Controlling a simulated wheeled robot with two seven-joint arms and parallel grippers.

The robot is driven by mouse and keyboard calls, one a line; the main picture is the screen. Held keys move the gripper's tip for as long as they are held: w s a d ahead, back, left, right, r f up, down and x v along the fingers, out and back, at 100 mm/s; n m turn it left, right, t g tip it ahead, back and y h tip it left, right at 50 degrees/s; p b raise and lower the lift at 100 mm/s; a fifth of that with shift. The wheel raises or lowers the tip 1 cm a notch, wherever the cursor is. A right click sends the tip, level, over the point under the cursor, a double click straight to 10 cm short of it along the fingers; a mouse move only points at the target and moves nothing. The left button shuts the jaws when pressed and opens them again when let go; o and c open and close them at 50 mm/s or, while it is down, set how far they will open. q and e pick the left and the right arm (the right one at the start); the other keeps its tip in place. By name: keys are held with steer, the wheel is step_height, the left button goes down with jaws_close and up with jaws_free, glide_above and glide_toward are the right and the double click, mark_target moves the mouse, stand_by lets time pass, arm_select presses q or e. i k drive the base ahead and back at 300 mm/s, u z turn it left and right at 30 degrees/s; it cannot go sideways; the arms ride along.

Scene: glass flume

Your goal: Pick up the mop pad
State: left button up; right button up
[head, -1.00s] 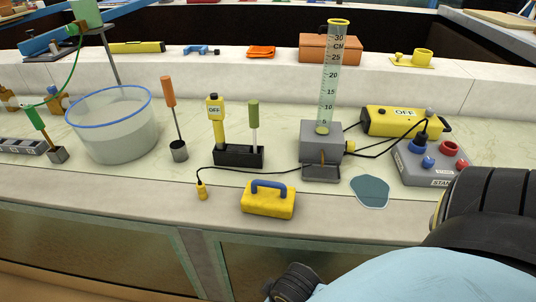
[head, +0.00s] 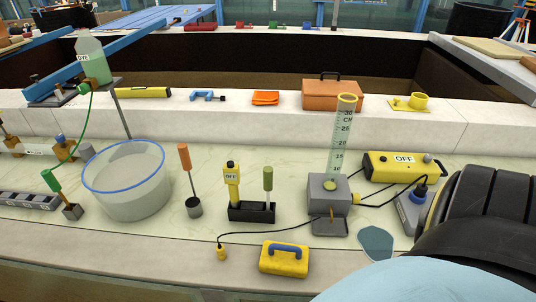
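The mop pad appears to be the yellow block (head: 284,262) with a blue handle (head: 288,248) on top. It lies flat, handle up, near the front edge of the pale counter in the head view. Nothing holds or touches it. A flat grey-blue patch (head: 376,243), which looks like a puddle, lies to its right, partly covered by my arm. Neither of my grippers can be made out. Only black and light-blue parts of my own body fill the lower right.
A grey box with a clear graduated cylinder (head: 342,135) stands behind the pad. A black holder (head: 251,212) with upright tools and a round clear tub (head: 128,190) stand further left. A black cord runs to a small yellow plug (head: 221,253) just left of the pad.

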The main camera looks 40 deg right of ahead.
mark_target(277, 257)
steer(key=i, duration=0.2)
steer(key=z, duration=1.8)
